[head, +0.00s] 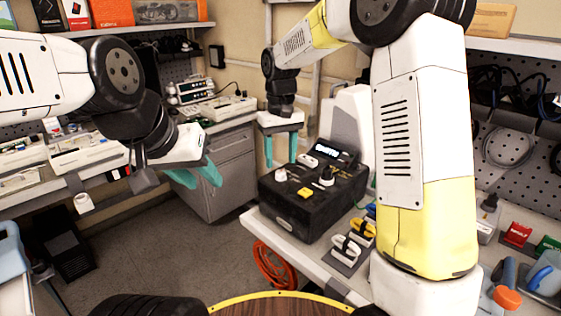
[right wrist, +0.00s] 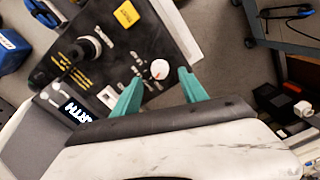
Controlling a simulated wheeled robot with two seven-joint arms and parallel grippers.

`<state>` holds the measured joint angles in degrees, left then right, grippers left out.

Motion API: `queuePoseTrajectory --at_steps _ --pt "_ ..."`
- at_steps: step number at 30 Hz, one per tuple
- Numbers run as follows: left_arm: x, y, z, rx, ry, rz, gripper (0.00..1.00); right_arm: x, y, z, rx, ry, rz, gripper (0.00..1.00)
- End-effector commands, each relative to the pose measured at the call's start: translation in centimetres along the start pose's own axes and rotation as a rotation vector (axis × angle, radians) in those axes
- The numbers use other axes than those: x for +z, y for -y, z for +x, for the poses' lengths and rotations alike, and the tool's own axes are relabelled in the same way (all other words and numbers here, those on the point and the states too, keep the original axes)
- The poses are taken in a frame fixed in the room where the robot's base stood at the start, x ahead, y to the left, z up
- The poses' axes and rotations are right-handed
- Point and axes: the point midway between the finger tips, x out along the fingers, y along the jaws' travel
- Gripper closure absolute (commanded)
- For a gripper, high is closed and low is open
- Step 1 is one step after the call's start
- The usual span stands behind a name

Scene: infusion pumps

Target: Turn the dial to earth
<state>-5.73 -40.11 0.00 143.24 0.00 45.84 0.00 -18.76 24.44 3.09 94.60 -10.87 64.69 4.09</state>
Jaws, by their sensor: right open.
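A black pump tester box (head: 310,208) stands on the bench with a small lit display (head: 337,150). In the right wrist view the display (right wrist: 76,112) shows letters ending in "RTH", partly cut off. A white round dial (head: 282,174) with a red mark is on the box's top; it also shows in the right wrist view (right wrist: 160,69). A black knob (head: 326,177) sits to its right. My right gripper (head: 281,158) is open and points down above the white dial, which lies between its fingertips in the wrist view (right wrist: 158,82). My left gripper (head: 203,180) is open and empty, away from the box.
A yellow label (head: 306,193) is on the box's top. Yellow and white clips (head: 347,245) lie right of the box. A grey cabinet (head: 229,175) stands behind. The floor between benches is clear.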

Motion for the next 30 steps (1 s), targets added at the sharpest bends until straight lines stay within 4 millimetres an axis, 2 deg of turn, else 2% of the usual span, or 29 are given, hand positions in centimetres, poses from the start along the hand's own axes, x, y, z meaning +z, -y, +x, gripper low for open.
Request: queuePoseTrajectory --at_steps 3,7,21,23,26,30 --pt "0.0 0.0 0.0 0.0 0.0 0.0 0.64 -0.1 0.0 -2.0 0.0 -0.002 0.0 0.49" --pt "0.0 0.0 0.0 0.0 0.0 0.0 0.64 0.0 0.0 -3.4 0.0 -0.001 0.0 0.49" --pt "0.0 0.0 0.0 0.0 0.0 0.0 0.64 0.4 -0.2 -4.3 -0.002 -0.008 0.004 0.49" --pt "0.0 0.0 0.0 0.0 0.0 0.0 0.64 1.0 -0.5 -4.8 -0.005 -0.022 0.012 0.49" --pt "0.0 0.0 0.0 0.0 0.0 0.0 0.64 2.9 -1.4 -6.3 -0.013 -0.063 0.034 0.49" --pt "0.0 0.0 0.0 0.0 0.0 0.0 0.64 6.9 -2.8 -8.7 -0.028 -0.143 0.08 0.49"
